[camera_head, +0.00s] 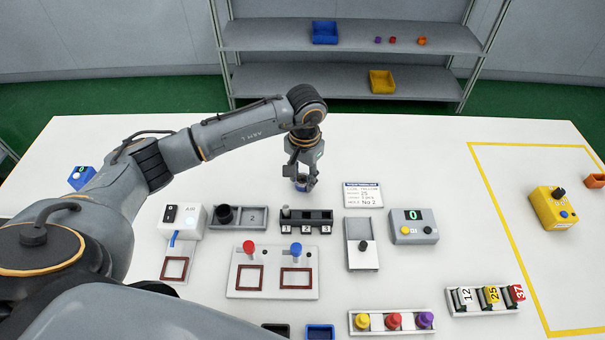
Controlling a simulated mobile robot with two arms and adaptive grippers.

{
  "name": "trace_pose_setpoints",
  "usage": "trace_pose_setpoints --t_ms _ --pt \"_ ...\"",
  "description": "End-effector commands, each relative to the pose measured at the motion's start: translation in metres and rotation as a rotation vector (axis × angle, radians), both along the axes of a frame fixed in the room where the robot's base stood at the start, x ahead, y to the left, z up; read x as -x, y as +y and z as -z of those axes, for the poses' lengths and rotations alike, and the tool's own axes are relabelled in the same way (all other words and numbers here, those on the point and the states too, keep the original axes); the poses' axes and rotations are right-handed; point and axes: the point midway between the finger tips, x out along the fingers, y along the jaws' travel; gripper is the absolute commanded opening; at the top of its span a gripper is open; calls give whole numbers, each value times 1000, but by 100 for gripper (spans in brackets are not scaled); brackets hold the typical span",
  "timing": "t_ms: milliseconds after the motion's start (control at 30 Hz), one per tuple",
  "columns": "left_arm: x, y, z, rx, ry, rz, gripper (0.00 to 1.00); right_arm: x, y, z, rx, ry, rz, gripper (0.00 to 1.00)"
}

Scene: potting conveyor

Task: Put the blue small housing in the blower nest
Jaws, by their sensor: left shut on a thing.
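My left gripper (303,183) points down over the middle of the table and is shut on a small blue housing (301,188). The fingers hide much of the housing. It is held just behind the black numbered rack. The blower is a white box marked AIR (190,220) with a blue nozzle (173,238), left of the gripper. In front of it a white plate carries a brown square frame (176,268), which looks like the blower nest; it appears empty. My right gripper is not in view.
Near the gripper stand the black numbered rack (306,228), a black fixture (238,218) and a grey counter box (414,227). In front is a plate with red and blue knobs (272,290). A yellow box (551,209) stands at right.

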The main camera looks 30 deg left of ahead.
Motion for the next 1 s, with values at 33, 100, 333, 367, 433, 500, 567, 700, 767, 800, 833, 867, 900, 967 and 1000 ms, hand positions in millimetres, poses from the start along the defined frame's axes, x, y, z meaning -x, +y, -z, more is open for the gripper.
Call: trace_pose_setpoints --t_ms 33,100,333,367,433,500,567,700,767,800,833,867,900,967,1000 --pt "0 0 0 0 0 0 20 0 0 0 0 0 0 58" --pt "0 0 2 -1 0 0 20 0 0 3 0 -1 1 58" --pt "0 0 2 -1 0 0 58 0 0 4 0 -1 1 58" --pt "0 0 2 -1 0 0 58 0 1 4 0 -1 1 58" --pt "0 0 2 0 0 0 58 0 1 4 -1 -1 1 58" --pt "0 0 2 0 0 0 58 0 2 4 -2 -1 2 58" --pt "0 0 2 0 0 0 58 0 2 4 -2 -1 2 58" --pt "0 0 -2 0 0 -1 58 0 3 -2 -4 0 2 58" --pt "-1 0 -6 0 -4 0 58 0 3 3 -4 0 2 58" --pt "-2 0 -12 0 -5 1 58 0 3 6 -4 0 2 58" --pt "-2 0 -17 0 -6 0 58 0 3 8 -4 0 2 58" --pt "-2 0 -24 -2 -7 0 58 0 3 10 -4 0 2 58" --pt "-2 -1 -32 -1 -7 0 58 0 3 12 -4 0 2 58" --pt "-2 -1 -46 -1 -7 1 58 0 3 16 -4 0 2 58" --pt "-2 -1 -55 -1 -8 0 58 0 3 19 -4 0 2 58"
